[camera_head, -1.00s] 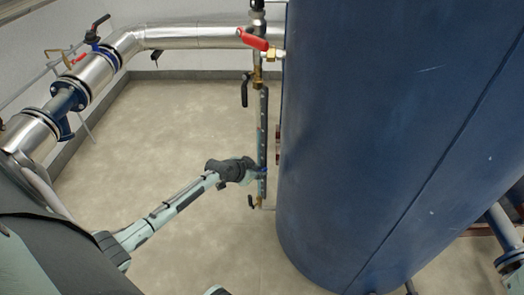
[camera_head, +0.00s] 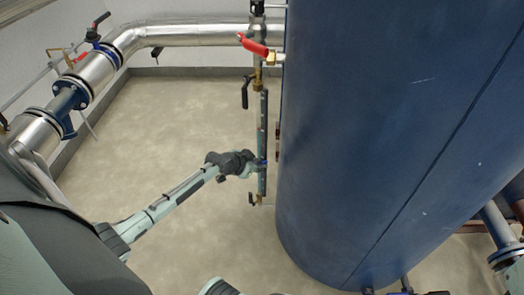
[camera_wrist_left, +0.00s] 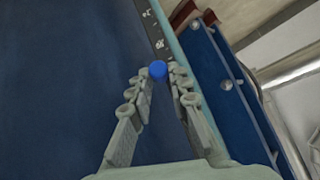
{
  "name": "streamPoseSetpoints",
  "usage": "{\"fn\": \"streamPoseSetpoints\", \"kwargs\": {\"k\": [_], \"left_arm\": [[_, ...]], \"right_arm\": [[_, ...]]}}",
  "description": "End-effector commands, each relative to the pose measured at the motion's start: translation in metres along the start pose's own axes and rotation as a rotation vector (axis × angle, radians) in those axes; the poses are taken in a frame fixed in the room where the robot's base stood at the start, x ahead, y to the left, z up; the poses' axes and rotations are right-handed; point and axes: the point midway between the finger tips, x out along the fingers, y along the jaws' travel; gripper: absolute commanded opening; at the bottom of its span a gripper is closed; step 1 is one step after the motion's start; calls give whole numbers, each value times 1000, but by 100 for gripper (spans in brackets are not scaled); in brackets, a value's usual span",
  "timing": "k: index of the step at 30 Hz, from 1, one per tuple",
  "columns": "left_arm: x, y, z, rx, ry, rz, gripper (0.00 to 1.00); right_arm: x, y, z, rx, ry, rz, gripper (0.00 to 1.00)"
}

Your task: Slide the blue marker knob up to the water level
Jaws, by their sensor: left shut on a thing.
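The level gauge (camera_head: 264,122) is a thin upright strip beside the big blue tank. My left gripper (camera_head: 258,163) reaches it from the left, at its lower part. In the left wrist view, the blue marker knob (camera_wrist_left: 158,70) sits between the fingertips of my left gripper (camera_wrist_left: 159,76), which is shut on it. The gauge strip with pale markings (camera_wrist_left: 158,32) runs just beyond the knob. The knob is barely visible in the head view. I cannot make out the water level in the gauge.
The blue tank (camera_head: 390,130) stands close to the right of the gauge. A red-handled valve (camera_head: 254,46) and a black lever (camera_head: 245,92) are above. A silver pipe (camera_head: 190,35) crosses at the back. The floor (camera_head: 170,120) left of the gauge is clear.

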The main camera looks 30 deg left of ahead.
Motion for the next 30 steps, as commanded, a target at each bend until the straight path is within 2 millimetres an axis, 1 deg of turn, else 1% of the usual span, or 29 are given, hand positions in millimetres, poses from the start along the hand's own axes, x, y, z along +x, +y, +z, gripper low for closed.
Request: {"fn": "streamPoseSetpoints", "kwargs": {"k": [1,10,30], "left_arm": [[0,-2,2,1,-4,-3,0],[-2,-3,0,1,-4,-4,0],[-18,-8,-16,2,-4,-3,0]], "right_arm": [[0,0,0,0,0,0,40],[2,0,0,0,0,0,40],[25,0,-5,0,0,0,40]]}}
